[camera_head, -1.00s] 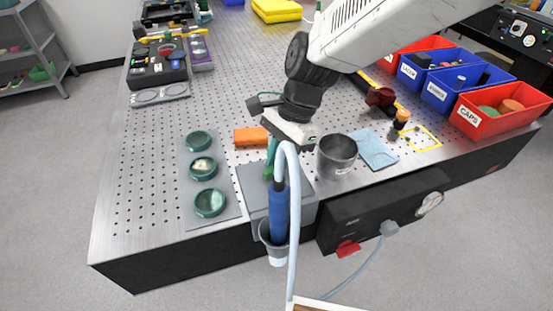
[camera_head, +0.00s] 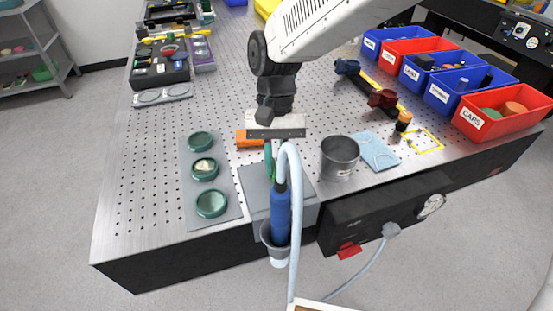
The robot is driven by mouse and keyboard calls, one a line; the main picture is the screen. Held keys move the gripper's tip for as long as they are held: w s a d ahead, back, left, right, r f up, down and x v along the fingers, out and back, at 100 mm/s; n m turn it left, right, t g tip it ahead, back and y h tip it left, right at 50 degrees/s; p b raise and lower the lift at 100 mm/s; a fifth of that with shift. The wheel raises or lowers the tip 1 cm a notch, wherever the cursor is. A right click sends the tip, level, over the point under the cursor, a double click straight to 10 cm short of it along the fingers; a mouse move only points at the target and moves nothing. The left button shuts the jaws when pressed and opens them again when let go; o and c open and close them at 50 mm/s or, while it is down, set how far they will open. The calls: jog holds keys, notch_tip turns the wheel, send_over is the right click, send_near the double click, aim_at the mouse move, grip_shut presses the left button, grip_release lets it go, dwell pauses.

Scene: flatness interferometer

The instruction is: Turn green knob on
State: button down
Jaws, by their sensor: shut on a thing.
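A narrow green part, seemingly the green knob (camera_head: 268,155), shows upright at the grey block (camera_head: 254,188) by the front edge of the bench. The pale hose partly hides it. My gripper (camera_head: 270,165) points down directly over it, its wide grey plate just above the green part. The gripper is shut on what looks like this knob. The fingertips and the exact contact are hard to see behind the hose. I cannot read the knob's on or off position.
A blue-handled tool (camera_head: 281,212) with a pale hose (camera_head: 294,220) hangs in a front holder. A grey cup (camera_head: 338,158) stands close on the right, an orange block (camera_head: 248,138) behind. Green-rimmed dishes (camera_head: 211,203) lie left. Labelled bins (camera_head: 505,117) line the right.

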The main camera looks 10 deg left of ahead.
jog(key=shift+a+n+t+h, duration=0.1)
jog(key=shift+n+t+h, duration=0.3)
jog(key=shift+n, duration=1.2)
jog(key=c, duration=1.4)
grip_release()
jog(key=v, duration=0.8)
jog(key=shift+a+f, duration=0.15)
